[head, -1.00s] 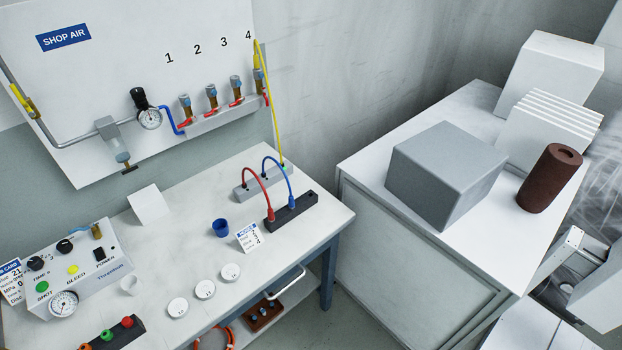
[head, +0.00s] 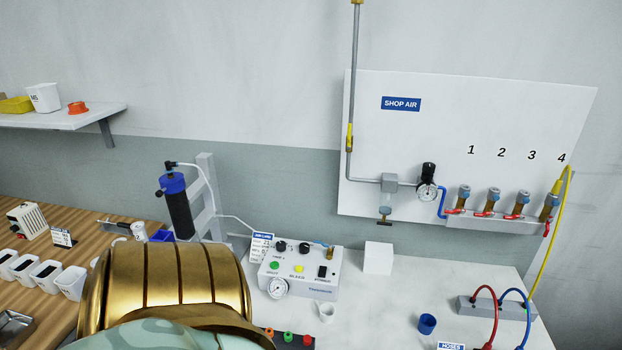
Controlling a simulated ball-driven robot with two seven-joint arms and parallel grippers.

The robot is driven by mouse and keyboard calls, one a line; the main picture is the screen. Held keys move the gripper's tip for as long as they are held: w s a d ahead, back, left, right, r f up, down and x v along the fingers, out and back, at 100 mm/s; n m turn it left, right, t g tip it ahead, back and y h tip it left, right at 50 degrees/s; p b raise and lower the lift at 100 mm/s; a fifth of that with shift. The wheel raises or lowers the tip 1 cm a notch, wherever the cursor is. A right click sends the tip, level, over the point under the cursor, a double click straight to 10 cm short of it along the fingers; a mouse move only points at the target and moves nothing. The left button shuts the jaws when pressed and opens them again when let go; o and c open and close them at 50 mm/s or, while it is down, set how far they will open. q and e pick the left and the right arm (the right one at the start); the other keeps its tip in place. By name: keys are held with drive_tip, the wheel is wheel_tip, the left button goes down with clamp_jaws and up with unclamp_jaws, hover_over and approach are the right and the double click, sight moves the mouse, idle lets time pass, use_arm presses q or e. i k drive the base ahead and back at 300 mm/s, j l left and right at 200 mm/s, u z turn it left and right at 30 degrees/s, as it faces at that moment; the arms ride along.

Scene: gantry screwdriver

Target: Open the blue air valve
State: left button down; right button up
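The white SHOP AIR panel (head: 400,150) hangs on the wall at the right in the head view. A row of brass-and-grey outlets numbered 1 to 4 sits along its lower right, on a grey manifold (head: 490,222). Outlets 1 (head: 463,197), 2 (head: 492,201) and 3 (head: 522,205) have red levers lying roughly sideways. Outlet 4 (head: 548,207) has the yellow hose (head: 548,265) plugged in, and its red lever (head: 546,229) points down. No valve with a blue handle can be made out. A short blue tube (head: 442,204) joins the gauge to the manifold. Neither gripper shows.
A workbench (head: 395,290) below the panel holds a control box (head: 325,272), a white block (head: 378,258), a blue cup (head: 427,324) and a hose block (head: 468,306) with red (head: 494,305) and blue (head: 526,318) hoses. My gold-coloured body part covers the lower left.

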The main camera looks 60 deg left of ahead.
sight(329, 246)
drive_tip(key=u, duration=1.85)
drive_tip(key=k+j, duration=0.1)
